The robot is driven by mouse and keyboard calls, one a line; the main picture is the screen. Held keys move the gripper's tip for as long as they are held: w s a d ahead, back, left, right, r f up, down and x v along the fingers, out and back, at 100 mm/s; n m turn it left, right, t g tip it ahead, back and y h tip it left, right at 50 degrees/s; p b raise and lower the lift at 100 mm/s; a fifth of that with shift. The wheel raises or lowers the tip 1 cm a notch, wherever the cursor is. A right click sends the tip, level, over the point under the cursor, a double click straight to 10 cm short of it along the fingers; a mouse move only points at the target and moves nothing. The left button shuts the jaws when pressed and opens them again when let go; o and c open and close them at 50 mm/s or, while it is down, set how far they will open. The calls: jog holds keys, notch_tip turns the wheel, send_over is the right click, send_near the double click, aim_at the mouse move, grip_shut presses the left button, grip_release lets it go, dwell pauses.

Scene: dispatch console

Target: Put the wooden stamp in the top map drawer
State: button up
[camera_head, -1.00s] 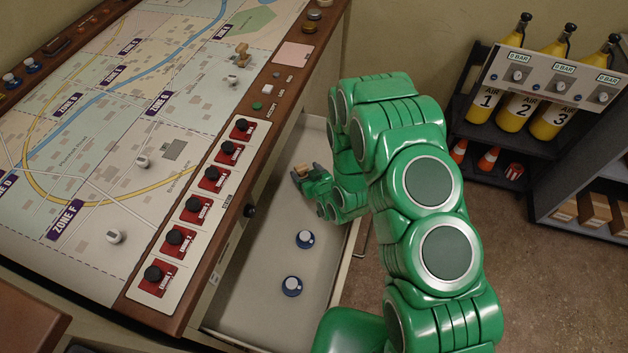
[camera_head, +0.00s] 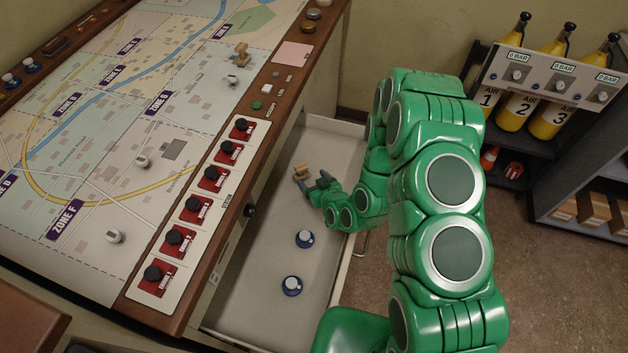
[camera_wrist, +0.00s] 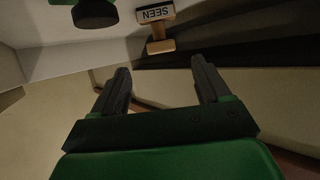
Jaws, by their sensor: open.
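A small wooden stamp (camera_head: 301,173) is inside the open map drawer (camera_head: 252,295), toward its far part. In the wrist view the stamp (camera_wrist: 160,44) has a pale wooden handle and a label reading "SEEN". My gripper (camera_head: 316,187) is just to the right of the stamp in the head view, low over the drawer. In the wrist view my gripper (camera_wrist: 161,72) has its two dark fingers spread with nothing between them. The stamp lies beyond the fingertips, apart from them.
Two blue-and-white round pieces (camera_head: 304,239) (camera_head: 292,286) stand in the drawer's near part. Another wooden piece (camera_head: 241,54) stands on the map table (camera_head: 100,150). A shelf rack with yellow air cylinders (camera_head: 552,118) is at the right. The drawer floor between these pieces is clear.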

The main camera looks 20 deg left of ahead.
jog(key=shift+s+d+r, duration=0.15)
jog(key=shift+s+r, duration=0.05)
jog(key=shift+r, duration=0.1)
jog(key=shift+s+r, duration=0.1)
jog(key=shift+r, duration=0.05)
dwell(0.3)
jog(key=w+d+r+g+h, duration=0.3)
jog(key=d+r+h, duration=0.1)
jog(key=d+r, duration=0.65)
jog(key=s+d+r+m+g+h, duration=0.25)
jog(key=s+d+r, duration=0.25)
jog(key=d+r, duration=0.6)
jog(key=s+d+r+m+g+h, duration=0.1)
jog(key=s+d+r, duration=0.3)
jog(key=s, duration=0.5)
jog(key=s+d+r+m+g+h, duration=0.1)
jog(key=s+d+r+m+g, duration=0.1)
jog(key=s+r, duration=0.6)
jog(key=s+d+r+m+g+h, duration=0.1)
jog(key=s+d+r, duration=0.4)
jog(key=s, duration=0.7)
jog(key=shift+s+d+r+m+g, duration=0.15)
jog(key=shift+d+r+m+g, duration=0.2)
jog(key=shift+r+m+g, duration=0.7)
